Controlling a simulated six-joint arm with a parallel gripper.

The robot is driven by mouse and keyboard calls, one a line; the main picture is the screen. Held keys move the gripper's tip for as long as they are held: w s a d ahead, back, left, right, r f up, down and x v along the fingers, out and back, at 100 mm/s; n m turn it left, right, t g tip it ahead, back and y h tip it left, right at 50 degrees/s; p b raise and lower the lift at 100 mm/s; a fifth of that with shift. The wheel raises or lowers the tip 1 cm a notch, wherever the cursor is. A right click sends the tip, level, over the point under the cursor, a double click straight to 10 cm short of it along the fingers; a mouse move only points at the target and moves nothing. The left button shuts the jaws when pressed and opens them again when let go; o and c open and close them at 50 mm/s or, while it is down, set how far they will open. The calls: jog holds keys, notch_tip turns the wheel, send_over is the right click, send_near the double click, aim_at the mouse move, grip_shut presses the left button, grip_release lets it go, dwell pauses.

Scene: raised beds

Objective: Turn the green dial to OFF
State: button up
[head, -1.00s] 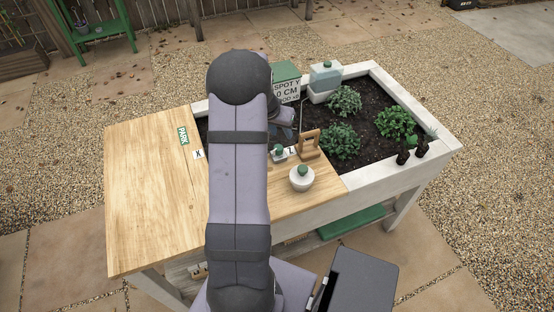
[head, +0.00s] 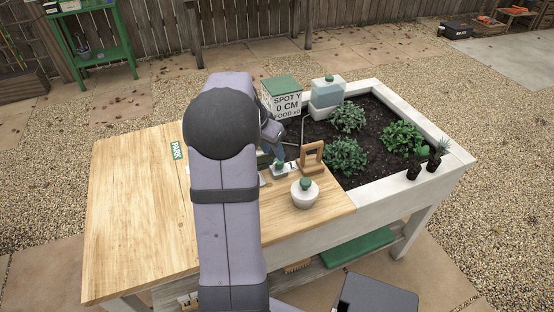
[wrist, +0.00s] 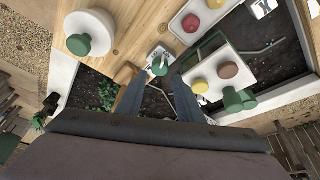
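A small green dial (head: 279,164) on a white base stands on the wooden top, left of a wooden frame. In the wrist view the dial (wrist: 159,66) lies just beyond and between my fingertips. My gripper (wrist: 161,78) points down at it with its two fingers apart and nothing held between them. In the head view my gripper (head: 275,150) is just above and behind the dial, partly hidden by my arm. I cannot tell whether the fingers touch the dial. Its setting is too small to read.
A white round pot with a green knob (head: 304,195) and the wooden frame (head: 312,158) stand close by. In the wrist view, a white panel (wrist: 214,72) with coloured buttons and a green knob (wrist: 239,99) sits right of my fingers.

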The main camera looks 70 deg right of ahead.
aim_at(278, 161)
jog(key=shift+p+x, duration=0.35)
jog(key=shift+x, duration=2.65)
jog(key=c, duration=0.8)
